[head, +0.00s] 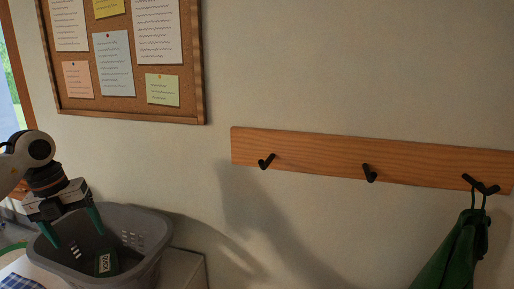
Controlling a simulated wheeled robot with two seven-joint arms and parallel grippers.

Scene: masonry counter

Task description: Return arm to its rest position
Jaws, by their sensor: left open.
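My left gripper (76,232) comes in at the left edge, over the near-left part of a grey plastic basket (140,275). Its green-tipped fingers point down and are spread apart, with nothing seen between them. The tips overlap the basket's opening in the picture; I cannot tell how deep they reach. A dark green item with a small pale-lettered label (107,263) shows in the basket area, just below the right finger. My right gripper is not in view.
A wooden rail (315,159) with black hooks is on the wall. A green cloth item (458,250) hangs by a loop from the right hook; the other two hooks are bare. A cork board (130,105) with pinned notes hangs at upper left. A blue checked cloth (22,281) lies at lower left.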

